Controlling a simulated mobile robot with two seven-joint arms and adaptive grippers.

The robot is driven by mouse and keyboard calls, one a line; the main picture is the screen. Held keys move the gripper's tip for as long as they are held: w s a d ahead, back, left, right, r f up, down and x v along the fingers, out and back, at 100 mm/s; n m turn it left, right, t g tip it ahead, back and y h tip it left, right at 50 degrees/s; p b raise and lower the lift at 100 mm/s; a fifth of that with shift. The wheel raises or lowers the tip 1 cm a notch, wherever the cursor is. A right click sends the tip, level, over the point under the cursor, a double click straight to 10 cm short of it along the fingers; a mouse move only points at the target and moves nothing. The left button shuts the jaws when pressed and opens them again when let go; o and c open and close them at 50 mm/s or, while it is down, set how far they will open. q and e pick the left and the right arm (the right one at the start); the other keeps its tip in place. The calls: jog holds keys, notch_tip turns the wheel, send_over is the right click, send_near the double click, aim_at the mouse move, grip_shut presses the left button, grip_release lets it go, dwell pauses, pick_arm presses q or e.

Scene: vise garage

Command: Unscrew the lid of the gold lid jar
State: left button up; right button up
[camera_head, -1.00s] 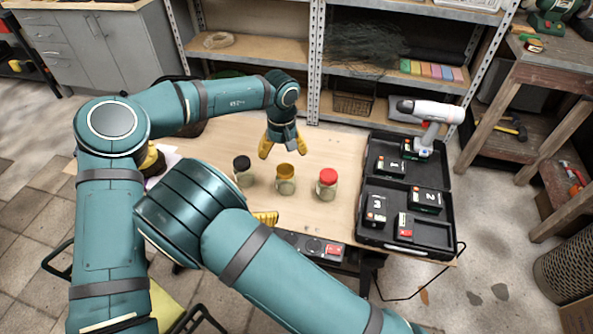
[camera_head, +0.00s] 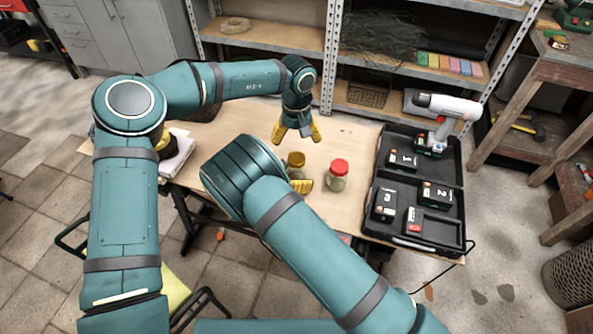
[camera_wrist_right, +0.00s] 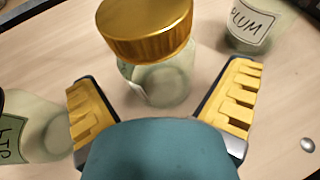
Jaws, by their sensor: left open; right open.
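The gold lid jar stands on the wooden table; its gold lid (camera_head: 296,159) is on it. In the right wrist view the gold lid (camera_wrist_right: 145,28) and clear glass body (camera_wrist_right: 160,82) lie just ahead of my right gripper (camera_wrist_right: 160,100), which is open, a finger on each side, apparently not touching the glass. In the head view my right arm partly covers that gripper; a yellow finger shows just below the jar. My left gripper (camera_head: 297,137) is open, fingers pointing down, beyond and above the jar, with nothing between them.
A red-lidded jar (camera_head: 338,175) stands close to the right. In the right wrist view a jar labelled PLUM (camera_wrist_right: 252,22) and another labelled jar (camera_wrist_right: 38,128) flank the gold one. A black tool case (camera_head: 412,238) with a drill (camera_head: 447,107) occupies the table's right end.

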jog(key=shift+x, duration=0.8)
